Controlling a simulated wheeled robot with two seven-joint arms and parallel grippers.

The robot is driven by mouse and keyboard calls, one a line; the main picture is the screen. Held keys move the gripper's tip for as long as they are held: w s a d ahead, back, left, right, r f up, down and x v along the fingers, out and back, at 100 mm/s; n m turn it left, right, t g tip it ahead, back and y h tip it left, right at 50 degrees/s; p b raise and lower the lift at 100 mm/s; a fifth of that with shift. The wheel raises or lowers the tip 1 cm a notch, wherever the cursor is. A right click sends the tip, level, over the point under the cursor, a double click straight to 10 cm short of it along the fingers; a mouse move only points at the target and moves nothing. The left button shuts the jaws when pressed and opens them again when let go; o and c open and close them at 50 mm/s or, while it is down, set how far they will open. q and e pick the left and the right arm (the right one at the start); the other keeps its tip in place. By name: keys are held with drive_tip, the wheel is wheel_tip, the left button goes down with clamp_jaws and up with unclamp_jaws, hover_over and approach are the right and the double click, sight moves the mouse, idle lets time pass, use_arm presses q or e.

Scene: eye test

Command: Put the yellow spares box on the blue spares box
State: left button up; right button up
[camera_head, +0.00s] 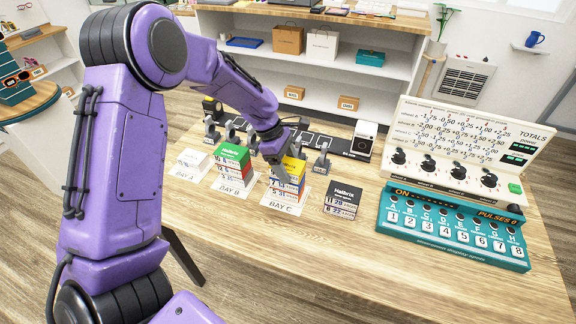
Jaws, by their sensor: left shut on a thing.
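The yellow spares box (294,165) is at the top of the stack at Bay C. My left gripper (287,172) comes down over it from the left and is shut on it, covering part of it. Below it are thin box layers with white, blue and red sides; the blue one (277,182) shows only as a narrow edge. I cannot tell whether the yellow box touches the layer under it. My right gripper is not in view.
A black box (343,201) stands right of Bay C. A teal control panel (452,236) fills the table's right side. The front tabletop is clear.

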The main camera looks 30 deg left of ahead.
use_arm(q)
drive_tip(key=o, duration=1.1)
drive_tip(key=v, duration=1.2)
drive_tip(key=shift+p, duration=0.45)
drive_tip(key=shift+s+r, duration=0.1)
